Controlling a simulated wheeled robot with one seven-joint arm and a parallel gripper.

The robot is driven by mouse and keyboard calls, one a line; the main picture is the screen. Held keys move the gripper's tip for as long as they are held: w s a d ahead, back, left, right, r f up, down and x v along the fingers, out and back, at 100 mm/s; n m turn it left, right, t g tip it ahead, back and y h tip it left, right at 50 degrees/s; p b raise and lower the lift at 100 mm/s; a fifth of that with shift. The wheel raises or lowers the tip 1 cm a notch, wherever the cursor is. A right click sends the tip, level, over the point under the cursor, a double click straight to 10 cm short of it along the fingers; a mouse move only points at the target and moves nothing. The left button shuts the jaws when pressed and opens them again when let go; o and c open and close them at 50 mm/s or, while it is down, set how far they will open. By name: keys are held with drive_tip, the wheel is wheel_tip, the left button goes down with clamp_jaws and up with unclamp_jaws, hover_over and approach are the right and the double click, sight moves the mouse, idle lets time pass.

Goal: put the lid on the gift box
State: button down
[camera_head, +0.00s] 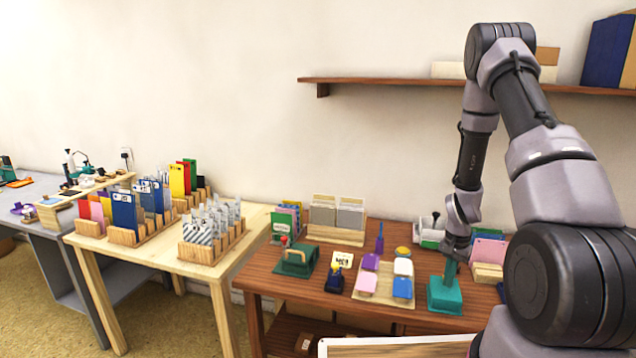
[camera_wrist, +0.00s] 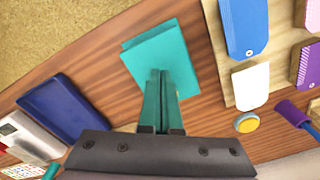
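A teal square block (camera_head: 444,296), which looks like the gift box, stands near the front edge of the brown table. It also shows in the wrist view (camera_wrist: 165,47), with a flat teal top and a narrow strip along its left edge. I cannot tell whether the lid is a separate piece here. My gripper (camera_head: 450,280) points down over this teal thing. In the wrist view my gripper's green fingers (camera_wrist: 160,78) lie close together and overlap the near side of the teal top. I see nothing between them, and whether the tips touch it is unclear.
A wooden tray (camera_head: 384,298) with coloured pads stands just left of the teal block. A dark blue flat item (camera_wrist: 62,108) lies on its other side. A green handled piece (camera_head: 296,262) stands farther left. A wall shelf (camera_head: 400,81) runs behind my arm.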

drive_tip(key=shift+f, duration=0.8)
idle(0.5)
idle(0.6)
drive_tip(key=shift+r, duration=3.5)
